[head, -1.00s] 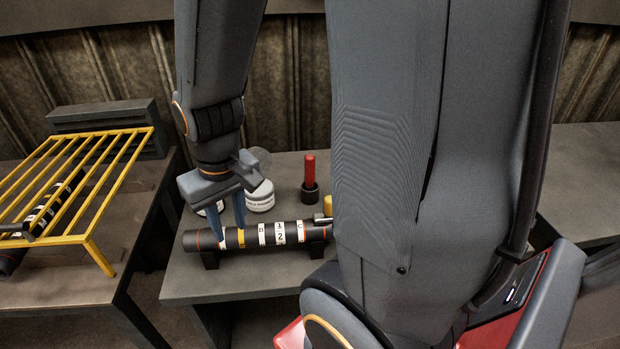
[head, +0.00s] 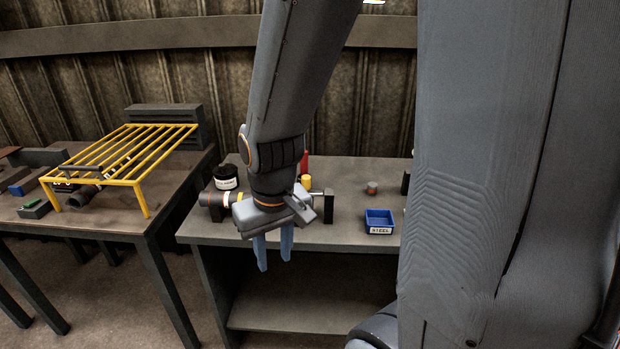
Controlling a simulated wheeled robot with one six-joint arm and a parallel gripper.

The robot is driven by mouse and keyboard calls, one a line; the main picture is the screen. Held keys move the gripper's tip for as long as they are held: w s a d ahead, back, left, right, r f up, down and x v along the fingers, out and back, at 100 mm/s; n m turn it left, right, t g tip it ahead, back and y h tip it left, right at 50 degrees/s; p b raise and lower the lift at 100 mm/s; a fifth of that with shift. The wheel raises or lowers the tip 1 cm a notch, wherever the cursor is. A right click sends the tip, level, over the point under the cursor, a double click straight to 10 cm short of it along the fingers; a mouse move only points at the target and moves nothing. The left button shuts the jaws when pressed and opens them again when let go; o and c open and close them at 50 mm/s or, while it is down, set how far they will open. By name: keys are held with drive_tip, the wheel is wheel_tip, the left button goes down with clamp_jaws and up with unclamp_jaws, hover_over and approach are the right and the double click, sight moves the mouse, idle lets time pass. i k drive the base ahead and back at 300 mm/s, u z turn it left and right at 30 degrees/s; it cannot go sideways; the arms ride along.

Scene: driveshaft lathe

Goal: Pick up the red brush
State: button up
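The red brush (head: 305,161) stands on the middle bench, behind my wrist. Only part of its red upper end shows; its lower part is hidden by my arm and a yellow-topped thing. My gripper (head: 275,260) points down at the bench's front edge, nearer the camera than the brush and apart from it. Its two blue fingers are spread with a gap between them, and nothing is held.
A dark shaft (head: 218,199) lies on the bench behind my gripper, partly hidden. Near it are a dark-lidded jar (head: 226,183) and a yellow piece (head: 306,182). A blue bin (head: 379,219) is to the right. A yellow rack (head: 120,160) stands on the left table.

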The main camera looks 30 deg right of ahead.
sight(304, 163)
drive_tip(key=u, duration=0.5)
drive_tip(key=i, duration=0.7)
drive_tip(key=z, duration=2.55)
drive_tip(key=i, duration=0.5)
drive_tip(key=z, duration=0.1)
